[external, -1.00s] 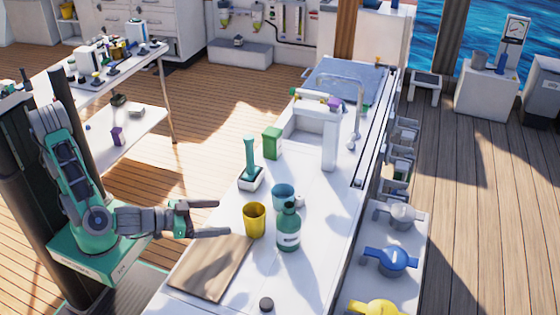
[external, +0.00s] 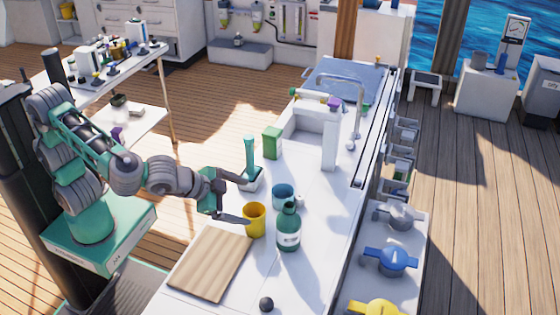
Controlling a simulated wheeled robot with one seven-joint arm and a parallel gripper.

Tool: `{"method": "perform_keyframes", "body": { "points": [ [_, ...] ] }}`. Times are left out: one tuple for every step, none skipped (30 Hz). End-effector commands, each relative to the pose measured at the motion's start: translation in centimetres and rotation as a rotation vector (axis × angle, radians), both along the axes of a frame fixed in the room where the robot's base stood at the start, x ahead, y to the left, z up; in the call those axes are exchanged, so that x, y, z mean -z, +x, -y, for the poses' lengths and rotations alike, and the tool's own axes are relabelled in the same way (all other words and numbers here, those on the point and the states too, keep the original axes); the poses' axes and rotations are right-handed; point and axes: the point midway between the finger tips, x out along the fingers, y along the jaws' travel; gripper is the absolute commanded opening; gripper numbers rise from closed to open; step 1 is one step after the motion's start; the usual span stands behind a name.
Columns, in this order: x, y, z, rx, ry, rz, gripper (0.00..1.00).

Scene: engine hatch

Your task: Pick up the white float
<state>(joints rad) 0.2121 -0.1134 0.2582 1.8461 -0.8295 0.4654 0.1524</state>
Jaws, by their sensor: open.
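A small white rounded thing (external: 300,201) on the white counter, just right of the blue cup (external: 282,196), may be the white float; it is too small to be sure. The green bottle (external: 289,230) stands in front of it. My gripper (external: 250,204) is open and empty, pointing right over the counter's left edge. Its upper finger appears by the white-based brush with a teal handle (external: 250,158). Its lower finger overlaps the rim of the yellow cup (external: 254,220) in the picture; whether they touch I cannot tell.
A wooden board (external: 210,264) and a dark round knob-like thing (external: 266,304) lie at the counter's near end. A green box (external: 272,143) and a tall white bottle with a purple cap (external: 331,138) stand farther back, near the sink (external: 306,122).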

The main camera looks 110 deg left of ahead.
Motion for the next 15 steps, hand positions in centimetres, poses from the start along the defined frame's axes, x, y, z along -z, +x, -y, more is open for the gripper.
{"method": "perform_keyframes", "body": {
  "points": [
    [-1.0,1.3,-0.9,0.039,-0.005,-0.087,0.93],
    [-1.0,2.1,-1.3,0.079,-0.008,-0.15,0.93],
    [-1.1,3.2,-2.1,0.144,-0.015,-0.238,0.93],
    [-1.2,4.1,-2.8,0.202,-0.021,-0.307,0.93],
    [-1.3,5.0,-3.6,0.268,-0.028,-0.376,0.93],
    [-1.4,6.0,-4.9,0.37,-0.039,-0.469,0.93],
    [-1.5,6.7,-6.0,0.453,-0.047,-0.534,0.93],
    [-1.5,7.2,-7.2,0.54,-0.054,-0.594,0.93],
    [-1.5,7.6,-8.8,0.656,-0.061,-0.664,0.93],
    [-1.4,7.8,-10.0,0.741,-0.066,-0.71,0.93],
    [-1.4,7.8,-11.2,0.823,-0.068,-0.749,0.93],
    [-1.4,7.7,-12.7,0.928,-0.071,-0.793,0.93],
    [-1.4,7.5,-13.8,1.001,-0.073,-0.822,0.93],
    [-1.4,7.3,-14.9,1.071,-0.072,-0.846,0.93],
    [-1.3,6.9,-16.2,1.159,-0.07,-0.873,0.93]
  ]
}}
